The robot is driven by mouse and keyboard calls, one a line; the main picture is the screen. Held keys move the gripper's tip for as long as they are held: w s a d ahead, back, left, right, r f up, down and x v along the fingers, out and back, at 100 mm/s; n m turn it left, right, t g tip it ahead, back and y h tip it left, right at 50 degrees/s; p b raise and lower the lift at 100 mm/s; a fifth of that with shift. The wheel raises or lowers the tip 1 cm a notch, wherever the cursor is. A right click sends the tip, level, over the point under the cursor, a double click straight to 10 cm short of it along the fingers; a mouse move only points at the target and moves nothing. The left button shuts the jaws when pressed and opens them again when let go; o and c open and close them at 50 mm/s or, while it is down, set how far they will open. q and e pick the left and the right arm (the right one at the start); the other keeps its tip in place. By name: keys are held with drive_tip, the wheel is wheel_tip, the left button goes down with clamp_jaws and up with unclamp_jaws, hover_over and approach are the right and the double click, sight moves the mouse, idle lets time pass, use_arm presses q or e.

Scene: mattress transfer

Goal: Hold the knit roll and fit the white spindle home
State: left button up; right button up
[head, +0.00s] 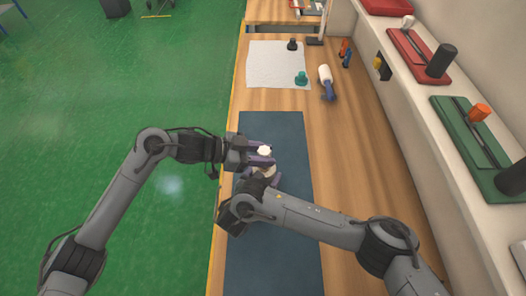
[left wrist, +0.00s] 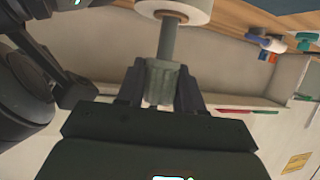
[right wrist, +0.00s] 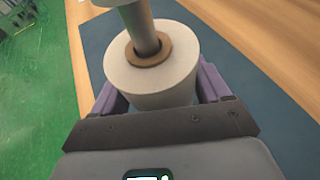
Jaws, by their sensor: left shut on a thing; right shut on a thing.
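The knit roll (right wrist: 150,80) is a thick off-white cylinder with a brown ring around its core hole. My right gripper (head: 264,180) is shut on its sides, holding it over the dark blue mat. The spindle (head: 264,150) has a pale head and a grey shaft (left wrist: 167,40). My left gripper (head: 268,156) is shut on its head, directly above the roll. The shaft enters the core hole, with a length bare between head and roll; its lower end is hidden. In the left wrist view, the roll (left wrist: 185,8) shows at the top edge.
The blue mat (head: 275,260) lies on a wooden bench (head: 325,185). Farther back are a white cloth (head: 272,62), a teal knob (head: 301,78), a black knob (head: 292,44) and a white-and-blue tool (head: 326,82). A ledge with red and green fixtures (head: 470,140) runs along the right.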

sight(263, 169)
use_arm(q)
drive_tip(key=shift+f, duration=1.9)
drive_tip(key=o, duration=1.1)
drive_tip(key=shift+f, duration=0.1)
drive_tip(key=shift+o, duration=0.6)
drive_tip(key=shift+f, duration=0.1)
drive_tip(key=shift+s, duration=0.1)
drive_tip(key=v, duration=1.2)
drive_tip(key=shift+r, duration=0.25)
use_arm(e)
drive_tip(key=o, duration=1)
drive_tip(key=shift+c, duration=0.2)
